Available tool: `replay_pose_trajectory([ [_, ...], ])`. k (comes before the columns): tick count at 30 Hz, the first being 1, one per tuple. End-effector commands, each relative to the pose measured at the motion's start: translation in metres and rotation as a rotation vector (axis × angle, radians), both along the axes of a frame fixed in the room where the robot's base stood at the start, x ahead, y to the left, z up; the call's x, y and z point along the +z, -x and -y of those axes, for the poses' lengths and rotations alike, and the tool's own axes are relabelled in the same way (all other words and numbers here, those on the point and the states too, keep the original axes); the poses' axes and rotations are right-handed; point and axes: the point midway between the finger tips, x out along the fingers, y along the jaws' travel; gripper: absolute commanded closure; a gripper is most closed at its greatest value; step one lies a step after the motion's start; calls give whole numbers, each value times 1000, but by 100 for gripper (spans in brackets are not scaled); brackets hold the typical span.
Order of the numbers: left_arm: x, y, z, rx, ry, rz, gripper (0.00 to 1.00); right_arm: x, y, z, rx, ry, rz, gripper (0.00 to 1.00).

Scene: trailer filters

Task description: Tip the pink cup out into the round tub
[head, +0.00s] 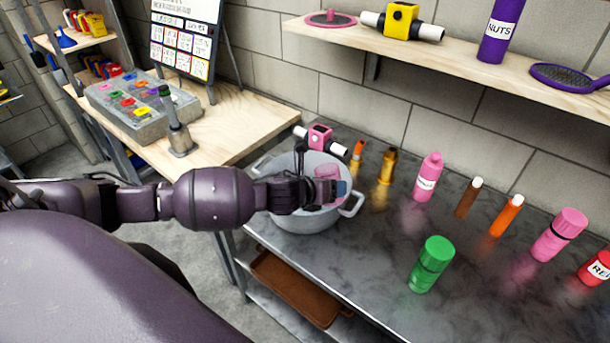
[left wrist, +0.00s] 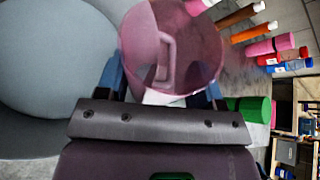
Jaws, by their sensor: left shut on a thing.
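The round tub (head: 303,221) is a grey pot with two side handles, standing on the dark metal bench near its left end. My left gripper (head: 332,188) reaches in over the tub and is shut on the see-through pink cup (head: 327,171). The cup is above the tub's opening, partly hidden by my gripper. In the left wrist view the pink cup (left wrist: 170,50) is between the blue-tipped fingers of my left gripper (left wrist: 165,88), and the tub (left wrist: 58,55) fills the left side. I cannot tell how far the cup is tilted or what is in it. My right gripper is not in view.
A green bottle (head: 432,264) stands right of the tub near the bench's front edge. A pink bottle (head: 427,178) and several other bottles stand along the back. A pink-and-white fitting (head: 320,137) lies behind the tub. A shelf (head: 450,62) runs above. The bench middle is clear.

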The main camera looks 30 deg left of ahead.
Motion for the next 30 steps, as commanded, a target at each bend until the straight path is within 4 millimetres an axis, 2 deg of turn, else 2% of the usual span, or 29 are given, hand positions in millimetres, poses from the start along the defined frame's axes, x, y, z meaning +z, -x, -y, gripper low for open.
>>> replay_pose_trajectory([
  [11, 12, 6, 15, 0, -212, 84, 67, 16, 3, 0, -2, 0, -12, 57],
  [23, 3, 8, 22, 2, -362, 144, 67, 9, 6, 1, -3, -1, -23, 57],
  [30, 21, 9, 22, 2, -377, 149, 67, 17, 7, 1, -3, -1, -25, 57],
])
